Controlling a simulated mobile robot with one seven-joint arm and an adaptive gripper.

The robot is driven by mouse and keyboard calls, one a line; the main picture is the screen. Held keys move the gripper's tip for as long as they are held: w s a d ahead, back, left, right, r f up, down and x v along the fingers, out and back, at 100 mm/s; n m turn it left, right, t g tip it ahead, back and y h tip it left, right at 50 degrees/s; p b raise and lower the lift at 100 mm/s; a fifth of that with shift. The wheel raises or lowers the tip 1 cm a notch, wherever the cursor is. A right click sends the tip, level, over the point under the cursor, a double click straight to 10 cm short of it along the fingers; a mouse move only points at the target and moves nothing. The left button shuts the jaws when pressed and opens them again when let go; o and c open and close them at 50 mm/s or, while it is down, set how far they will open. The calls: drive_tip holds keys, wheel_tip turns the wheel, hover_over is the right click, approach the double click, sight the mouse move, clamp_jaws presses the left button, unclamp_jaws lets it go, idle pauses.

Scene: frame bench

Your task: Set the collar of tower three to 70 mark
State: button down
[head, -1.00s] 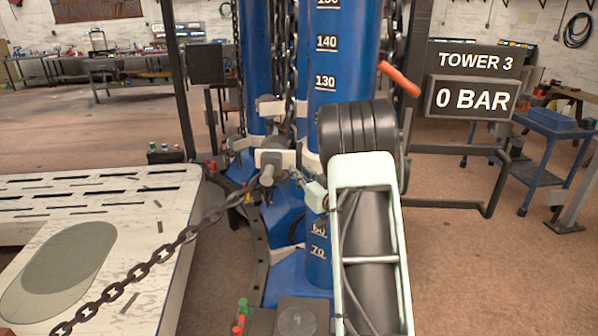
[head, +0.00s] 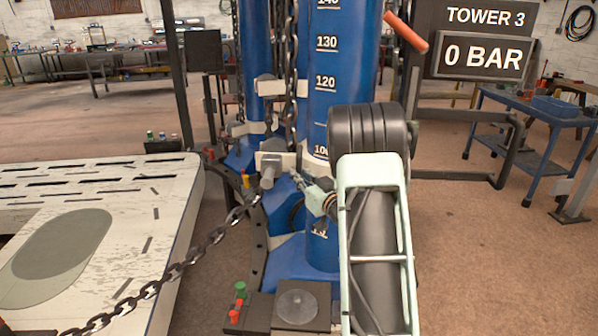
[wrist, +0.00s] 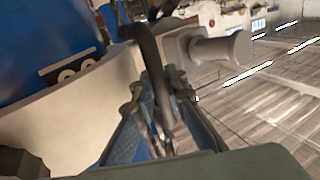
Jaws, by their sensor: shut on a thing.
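Tower three is the blue column (head: 345,60) with white scale marks. The exact contact is blurred, and my arm hides the collar's right side.
A chain (head: 180,268) runs from near the collar to the lower left, past a pale slotted platform (head: 150,235). More chains hang along the columns. A sign (head: 482,53) reads TOWER 3, 0 BAR.

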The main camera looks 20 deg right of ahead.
wheel_tip(320, 180, down, 29)
drive_tip(key=b, duration=2.2)
drive_tip(key=c, duration=2.2)
unclamp_jaws()
drive_tip(key=shift+r, duration=0.1)
drive_tip(key=shift+c, duration=0.2)
drive_tip(key=s+d, duration=0.1)
drive_tip(key=s, duration=1.1)
drive_tip(key=shift+w+d, duration=0.1)
drive_tip(key=shift+d, duration=0.05)
